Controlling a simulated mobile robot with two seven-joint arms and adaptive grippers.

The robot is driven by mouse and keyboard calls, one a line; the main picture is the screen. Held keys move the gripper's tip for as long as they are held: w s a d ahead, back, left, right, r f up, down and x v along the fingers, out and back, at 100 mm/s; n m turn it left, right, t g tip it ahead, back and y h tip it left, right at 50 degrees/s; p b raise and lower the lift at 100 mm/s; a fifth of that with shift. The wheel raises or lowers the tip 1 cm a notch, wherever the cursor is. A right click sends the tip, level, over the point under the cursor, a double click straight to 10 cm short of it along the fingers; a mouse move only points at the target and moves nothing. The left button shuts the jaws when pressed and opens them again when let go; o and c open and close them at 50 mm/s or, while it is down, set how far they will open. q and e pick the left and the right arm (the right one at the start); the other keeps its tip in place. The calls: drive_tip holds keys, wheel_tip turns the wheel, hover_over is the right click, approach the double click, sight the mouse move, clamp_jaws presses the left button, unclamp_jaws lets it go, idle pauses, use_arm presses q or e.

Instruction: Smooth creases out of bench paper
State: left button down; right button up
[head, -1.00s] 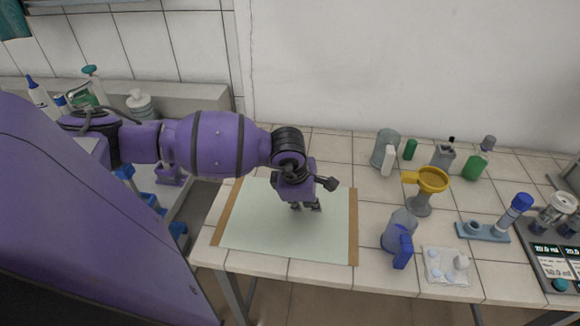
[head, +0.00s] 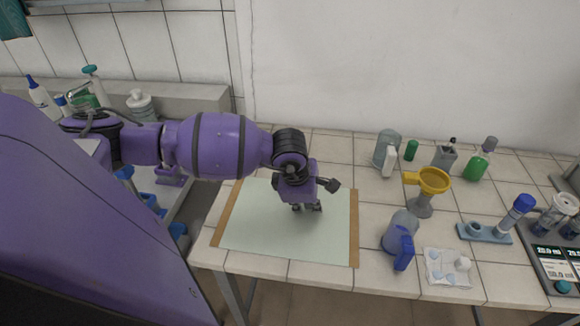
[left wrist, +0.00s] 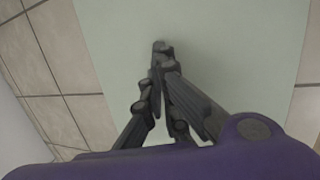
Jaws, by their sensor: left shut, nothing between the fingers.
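The bench paper (head: 270,235) is a pale green sheet with brown strips along its left and right edges. It lies on the tiled bench and looks flat; I cannot make out creases. My left gripper (head: 307,209) points down over the right half of the paper, with its fingertips at or just above the surface. In the left wrist view the paper (left wrist: 230,50) fills the middle, and the left gripper (left wrist: 160,48) is shut and empty over it. I cannot tell whether the tips touch. My right gripper is not in view.
Several bottles stand behind. A meter with displays (head: 556,255) is at the far right. The tiles behind the paper are clear.

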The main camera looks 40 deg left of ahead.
sight(324, 213)
use_arm(q)
drive_tip(key=shift+w+d, duration=0.4)
drive_tip(key=shift+d, duration=0.3)
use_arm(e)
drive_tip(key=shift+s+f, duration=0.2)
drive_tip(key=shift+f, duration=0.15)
use_arm(q)
drive_tip(key=shift+w+d+b, duration=0.45)
drive_tip(key=shift+d+b, duration=0.05)
drive_tip(key=shift+d, duration=0.3)
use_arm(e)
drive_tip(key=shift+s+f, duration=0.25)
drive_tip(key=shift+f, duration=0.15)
use_arm(q)
drive_tip(key=shift+w+d, duration=0.2)
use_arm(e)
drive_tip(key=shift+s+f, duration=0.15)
use_arm(q)
drive_tip(key=shift+r+p, duration=0.5)
drive_tip(key=shift+r, duration=0.8)
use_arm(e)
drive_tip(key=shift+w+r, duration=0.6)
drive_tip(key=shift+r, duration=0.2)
